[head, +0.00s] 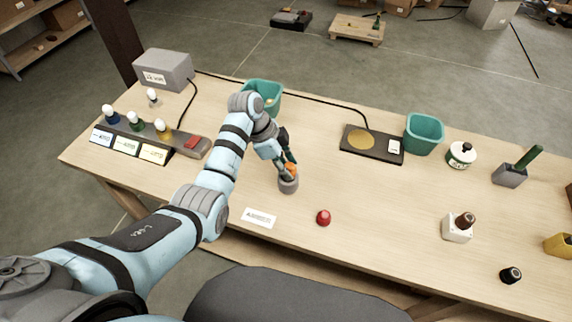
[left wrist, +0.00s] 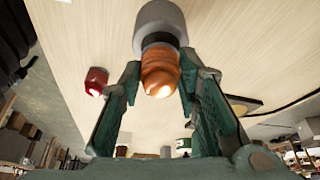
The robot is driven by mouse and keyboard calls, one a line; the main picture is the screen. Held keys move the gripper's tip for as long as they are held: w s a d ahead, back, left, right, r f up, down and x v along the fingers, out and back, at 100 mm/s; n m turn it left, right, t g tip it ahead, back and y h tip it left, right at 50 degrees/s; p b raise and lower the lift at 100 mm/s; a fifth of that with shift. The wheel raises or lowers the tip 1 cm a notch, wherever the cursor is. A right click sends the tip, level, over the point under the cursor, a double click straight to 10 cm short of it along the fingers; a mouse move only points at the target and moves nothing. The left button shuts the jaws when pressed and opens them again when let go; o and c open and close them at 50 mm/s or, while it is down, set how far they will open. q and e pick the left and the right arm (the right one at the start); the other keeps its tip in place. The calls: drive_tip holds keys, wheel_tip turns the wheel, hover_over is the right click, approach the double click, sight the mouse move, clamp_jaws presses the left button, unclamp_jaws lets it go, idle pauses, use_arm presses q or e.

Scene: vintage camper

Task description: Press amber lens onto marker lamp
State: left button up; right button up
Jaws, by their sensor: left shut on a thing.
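The amber lens (head: 291,168) is between the fingers of my left gripper (head: 287,163), which is shut on it. In the left wrist view the ribbed orange lens (left wrist: 160,70) sits between the two green fingers (left wrist: 158,88). The marker lamp (head: 288,185) is a short grey cylinder standing upright on the table, directly under the lens. In the left wrist view the lamp (left wrist: 160,20) shows a dark collar facing the lens. Lens and collar look lined up and touching or nearly so; I cannot tell whether the lens is seated. My right gripper is not in view.
A red lens (head: 323,217) and a white label card (head: 259,218) are near the lamp. A teal bin (head: 264,97) stands behind my arm. A black pad (head: 372,145), another teal bin (head: 424,134) and a white block (head: 458,228) are to the right.

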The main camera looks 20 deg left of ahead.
use_arm(q)
drive_tip(key=shift+a+p, duration=0.15)
drive_tip(key=shift+p, duration=0.15)
idle(0.4)
idle(0.6)
drive_tip(key=shift+p, duration=0.4)
idle(0.5)
drive_tip(key=shift+f, duration=0.55)
idle(0.4)
drive_tip(key=o, duration=1.1)
